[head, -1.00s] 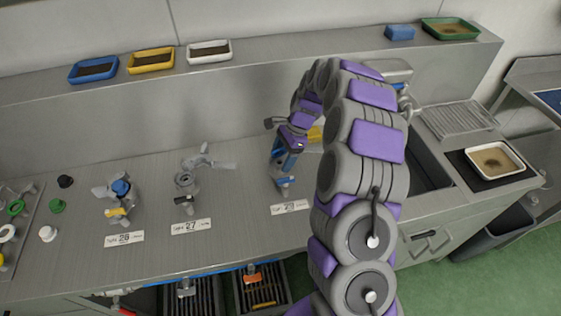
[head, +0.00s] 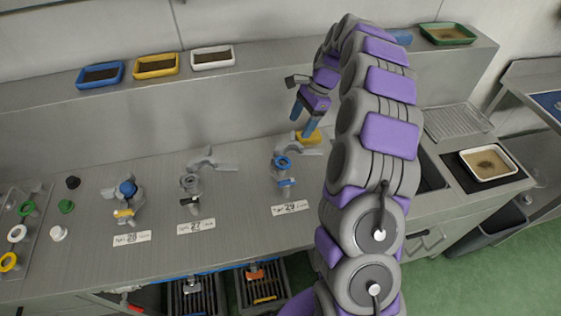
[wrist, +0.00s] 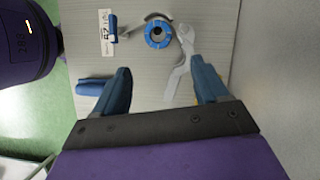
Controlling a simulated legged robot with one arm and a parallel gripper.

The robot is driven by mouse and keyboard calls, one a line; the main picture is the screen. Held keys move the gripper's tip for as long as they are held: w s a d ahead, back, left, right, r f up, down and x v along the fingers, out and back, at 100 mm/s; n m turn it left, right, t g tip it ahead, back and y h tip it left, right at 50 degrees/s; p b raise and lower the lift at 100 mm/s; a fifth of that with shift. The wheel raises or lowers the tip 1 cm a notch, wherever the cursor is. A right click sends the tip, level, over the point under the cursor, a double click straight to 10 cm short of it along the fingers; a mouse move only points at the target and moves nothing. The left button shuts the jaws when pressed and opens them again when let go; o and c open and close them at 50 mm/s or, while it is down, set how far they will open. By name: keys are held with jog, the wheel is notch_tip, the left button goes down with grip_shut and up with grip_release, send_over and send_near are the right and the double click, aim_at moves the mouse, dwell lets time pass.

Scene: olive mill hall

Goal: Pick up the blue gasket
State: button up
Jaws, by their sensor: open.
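The blue gasket (head: 282,162) is a ring seated on top of the grey valve with a blue lever (head: 287,183) behind label 29 (head: 290,207). In the wrist view the gasket (wrist: 158,33) lies beyond the fingertips, roughly centred between them. My gripper (head: 303,120) is open and empty, with its blue fingers above and a little behind the valve in the head view. Both fingers of my gripper (wrist: 160,66) show in the wrist view, apart from the gasket.
Valve 27 (head: 190,183) and valve 28 with a blue top (head: 127,187) stand to the left. Loose green, white and dark pieces and a rack of rings (head: 18,233) lie farther left. Shallow trays (head: 156,65) line the back ledge. A sink is at right, partly hidden by my arm.

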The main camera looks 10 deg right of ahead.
jog(key=shift+r, duration=1.05)
jog(key=n, duration=3.1)
send_near(285, 164)
jog(key=s, duration=0.1)
jog(key=shift+t, duration=0.5)
jog(key=shift+b+x, duration=0.85)
jog(key=shift+x, duration=2.55)
jog(key=shift+w, duration=0.1)
jog(key=c, duration=0.8)
jog(key=shift+r, duration=0.15)
